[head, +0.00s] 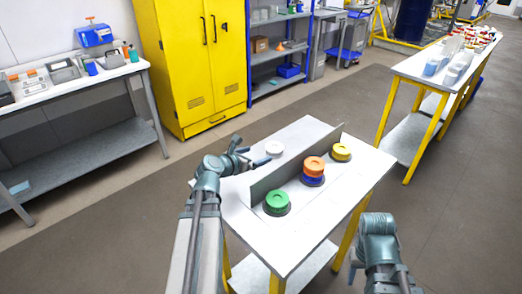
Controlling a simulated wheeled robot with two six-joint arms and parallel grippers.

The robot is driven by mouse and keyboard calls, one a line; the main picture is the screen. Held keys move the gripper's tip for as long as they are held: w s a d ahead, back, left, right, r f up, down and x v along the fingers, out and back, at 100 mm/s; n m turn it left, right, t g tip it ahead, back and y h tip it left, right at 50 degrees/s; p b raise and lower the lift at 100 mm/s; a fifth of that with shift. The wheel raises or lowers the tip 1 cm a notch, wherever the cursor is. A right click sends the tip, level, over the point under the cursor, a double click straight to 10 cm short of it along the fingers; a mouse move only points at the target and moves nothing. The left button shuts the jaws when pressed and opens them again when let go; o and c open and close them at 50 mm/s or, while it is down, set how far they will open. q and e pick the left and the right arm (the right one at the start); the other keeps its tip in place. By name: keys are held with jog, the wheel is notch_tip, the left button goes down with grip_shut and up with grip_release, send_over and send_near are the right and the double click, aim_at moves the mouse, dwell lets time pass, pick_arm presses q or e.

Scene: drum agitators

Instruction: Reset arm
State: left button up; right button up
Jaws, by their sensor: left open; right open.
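My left gripper (252,152) is open and empty over the left part of the white table (318,239). On the table's right part stand a green round piece (277,200), an orange one (314,164) stacked on a blue one (313,181), and a yellow one (341,150).
A thin upright grey divider (285,171) runs along the table between the white piece and the coloured ones. A yellow cabinet (190,60) stands behind. Side benches stand left (70,82) and right (420,68). Open floor surrounds the table.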

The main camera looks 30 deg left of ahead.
pick_arm(q)
jog(key=shift+s+r, duration=0.1)
jog(key=shift+s, duration=0.15)
dwell(0.3)
